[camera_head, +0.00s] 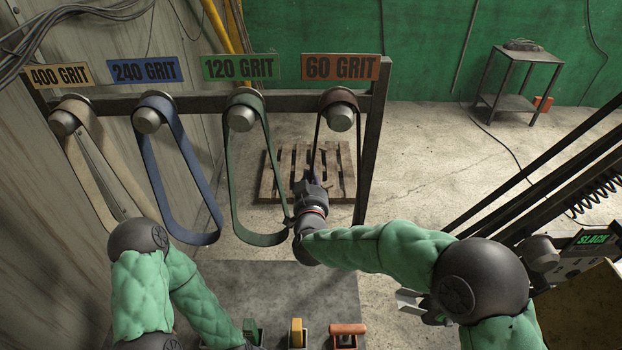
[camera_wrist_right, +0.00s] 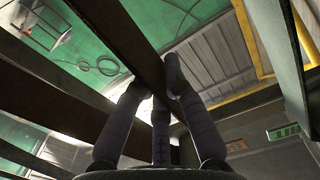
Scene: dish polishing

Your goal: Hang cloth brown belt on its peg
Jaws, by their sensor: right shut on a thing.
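The brown belt (camera_head: 317,150) is looped over the peg (camera_head: 340,117) under the orange-red 60 GRIT sign (camera_head: 340,67). Its two sides run down from the peg. My right gripper (camera_head: 309,184) is at the lower part of this belt and shut on it. In the right wrist view the dark belt strip (camera_wrist_right: 122,38) passes between the fingers of my right gripper (camera_wrist_right: 157,88). The bottom of the loop is partly hidden by the gripper. My left arm comes in at the lower left, and its gripper is outside the picture.
The green belt (camera_head: 232,190), blue belt (camera_head: 150,165) and tan belt (camera_head: 85,180) hang on neighbouring pegs. The rack's right post (camera_head: 370,160) stands close to my right gripper. A pallet (camera_head: 275,178) lies behind. Small coloured blocks stand below on the grey surface.

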